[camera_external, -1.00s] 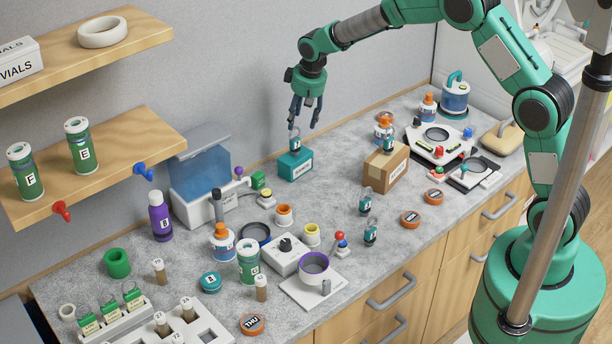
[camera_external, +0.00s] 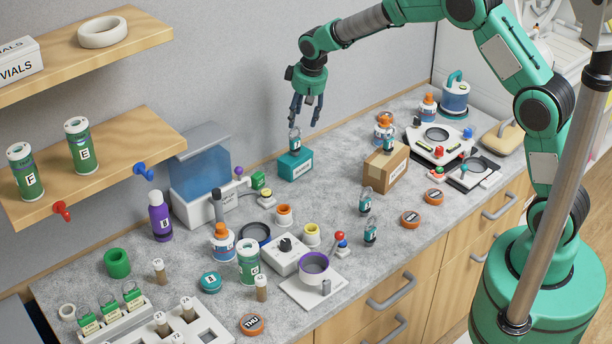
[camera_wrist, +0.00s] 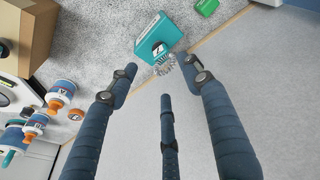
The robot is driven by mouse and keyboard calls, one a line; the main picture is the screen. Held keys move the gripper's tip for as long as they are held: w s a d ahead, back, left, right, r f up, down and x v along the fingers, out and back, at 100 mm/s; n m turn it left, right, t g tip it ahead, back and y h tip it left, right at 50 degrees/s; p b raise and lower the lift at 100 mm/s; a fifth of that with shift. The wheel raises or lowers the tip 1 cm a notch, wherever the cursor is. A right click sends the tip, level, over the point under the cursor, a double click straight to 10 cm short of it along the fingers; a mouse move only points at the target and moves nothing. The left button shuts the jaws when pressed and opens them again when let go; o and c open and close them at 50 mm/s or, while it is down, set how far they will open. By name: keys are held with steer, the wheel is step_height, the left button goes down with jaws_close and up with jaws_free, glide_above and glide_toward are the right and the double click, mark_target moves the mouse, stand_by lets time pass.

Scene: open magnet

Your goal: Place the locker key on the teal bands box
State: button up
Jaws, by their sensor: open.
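The teal box (camera_external: 294,165) stands on the grey counter near the wall; it also shows in the wrist view (camera_wrist: 152,30). My gripper (camera_external: 305,117) is just above the box, fingers pointing down. In the wrist view its fingers (camera_wrist: 162,78) are spread, with nothing seen held between them.
A cardboard box (camera_external: 386,170) with a similar tagged key on top stands to the right. Two more tagged keys (camera_external: 365,202) (camera_external: 370,232) lie in front. A green block (camera_external: 258,180) is left of the teal box. The wall is close behind.

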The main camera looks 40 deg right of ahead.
steer(key=s+d+r+t, duration=0.1)
steer(key=s+d+r, duration=0.2)
steer(key=s+r, duration=0.8)
steer(key=s+d+r, duration=0.4)
steer(key=s+r, duration=0.7)
steer(key=s+d+t, duration=0.1)
steer(key=s, duration=1.4)
steer(key=s+d+r, duration=0.1)
steer(key=s+d, duration=0.1)
steer(key=s, duration=1.3)
steer(key=shift+s+d+r+m+t, duration=0.2)
steer(key=shift+s+r+m+t, duration=0.1)
steer(key=shift+s+t, duration=0.1)
step_height(320, 180, down, 6)
steer(key=b, duration=0.6)
steer(key=shift+f, duration=0.25)
stand_by(0.4)
